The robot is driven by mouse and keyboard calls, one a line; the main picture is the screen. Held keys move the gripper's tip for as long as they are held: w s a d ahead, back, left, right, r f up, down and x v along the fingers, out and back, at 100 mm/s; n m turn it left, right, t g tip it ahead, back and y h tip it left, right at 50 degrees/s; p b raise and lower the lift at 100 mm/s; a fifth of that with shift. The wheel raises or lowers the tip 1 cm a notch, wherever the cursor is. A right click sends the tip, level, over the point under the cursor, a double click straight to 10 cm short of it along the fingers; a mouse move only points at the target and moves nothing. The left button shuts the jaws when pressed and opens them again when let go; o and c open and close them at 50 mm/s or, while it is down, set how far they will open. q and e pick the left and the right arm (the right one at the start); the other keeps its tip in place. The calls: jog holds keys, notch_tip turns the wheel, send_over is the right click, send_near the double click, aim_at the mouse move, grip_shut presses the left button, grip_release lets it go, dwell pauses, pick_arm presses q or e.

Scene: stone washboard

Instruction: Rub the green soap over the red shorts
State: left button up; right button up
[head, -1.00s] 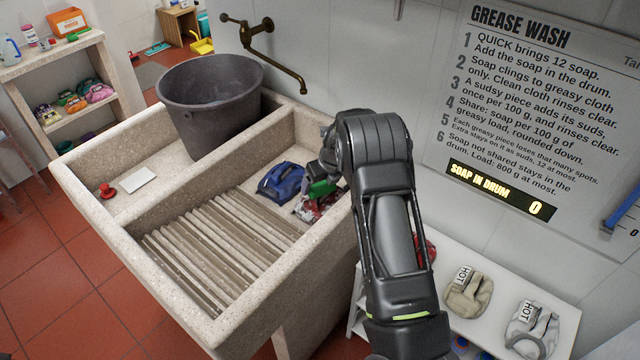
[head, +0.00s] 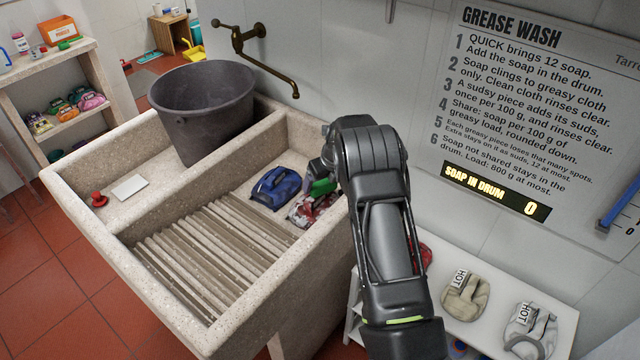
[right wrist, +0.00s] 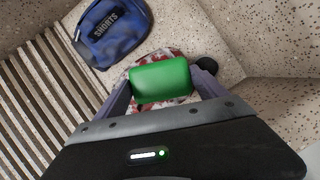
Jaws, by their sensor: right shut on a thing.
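The green soap (head: 321,187) is held in my right gripper (right wrist: 160,85). In the right wrist view the soap (right wrist: 160,78) fills the space between the two fingers. A red and white patterned cloth (head: 302,213), which looks like the red shorts, lies in the basin right under the soap. In the right wrist view the cloth (right wrist: 150,57) shows around the soap's edges, and the soap and gripper hide much of it. I cannot tell whether soap and cloth touch. My left gripper is not in view.
Blue shorts (head: 275,187) lie close left of the cloth. The ribbed washboard (head: 205,250) slopes in front. A grey bucket (head: 205,110) stands in the far compartment. Stone basin walls (head: 270,280) surround the cloth, and the wall tap (head: 255,50) is beyond.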

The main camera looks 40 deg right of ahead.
aim_at(314, 189)
jog(key=shift+s+a+r+p, duration=0.15)
jog(key=shift+a+p, duration=0.15)
jog(key=shift+a, duration=0.25)
jog(key=shift+s+a, duration=0.1)
jog(key=shift+a, duration=0.2)
jog(key=shift+s+a+p, duration=0.2)
jog(key=shift+a+p, duration=0.25)
jog(key=shift+a, duration=0.35)
jog(key=shift+s+a+p, duration=0.2)
jog(key=shift+a+p, duration=0.2)
jog(key=shift+a, duration=0.4)
